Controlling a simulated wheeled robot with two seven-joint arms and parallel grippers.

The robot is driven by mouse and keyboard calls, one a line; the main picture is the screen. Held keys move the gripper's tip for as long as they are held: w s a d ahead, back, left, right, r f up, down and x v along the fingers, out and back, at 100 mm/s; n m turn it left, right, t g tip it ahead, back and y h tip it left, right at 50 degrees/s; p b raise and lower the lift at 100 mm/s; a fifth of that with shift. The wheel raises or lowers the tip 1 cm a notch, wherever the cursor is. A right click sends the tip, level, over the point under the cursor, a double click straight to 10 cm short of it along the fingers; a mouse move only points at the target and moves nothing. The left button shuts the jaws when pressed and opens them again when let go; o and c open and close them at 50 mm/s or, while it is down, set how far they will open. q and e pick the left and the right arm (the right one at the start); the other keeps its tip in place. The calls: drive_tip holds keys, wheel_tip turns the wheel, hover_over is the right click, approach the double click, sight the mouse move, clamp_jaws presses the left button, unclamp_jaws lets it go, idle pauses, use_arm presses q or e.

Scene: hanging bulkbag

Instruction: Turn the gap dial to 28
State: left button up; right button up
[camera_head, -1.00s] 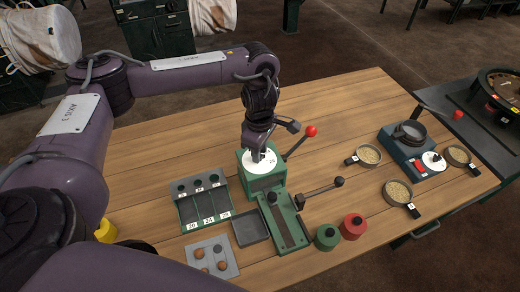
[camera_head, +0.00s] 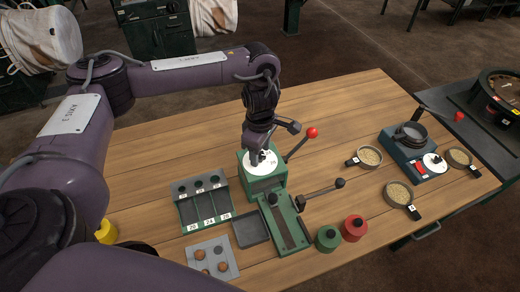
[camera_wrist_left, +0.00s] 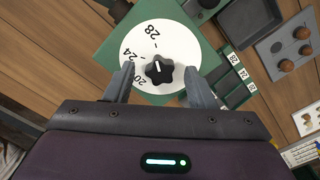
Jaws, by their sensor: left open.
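The gap dial is a white disc (camera_wrist_left: 180,40) on a green machine (camera_head: 262,182). It is marked 20, 24 and 28 and has a black lobed knob (camera_wrist_left: 159,72) at its centre. A white line on the knob points roughly toward the 28 mark in the left wrist view. My left gripper (camera_wrist_left: 157,78) is open, with one finger on each side of the knob and a visible gap to it. In the head view the left gripper (camera_head: 259,157) is over the dial and hides part of it. My right gripper is not in view.
A red-knobbed lever (camera_head: 312,132) rises beside the dial. A black-knobbed lever (camera_head: 339,183), a green pot (camera_head: 327,240) and a red pot (camera_head: 353,229) are nearby. A slotted rack (camera_head: 203,207) stands left. Wooden table (camera_head: 180,140) behind the rack is clear.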

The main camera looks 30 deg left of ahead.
sight(260, 155)
use_arm(q)
wheel_tip(260, 155, up, 8)
drive_tip(key=shift+f+p, duration=0.1)
drive_tip(key=shift+p, duration=0.45)
drive_tip(key=shift+f, duration=0.1)
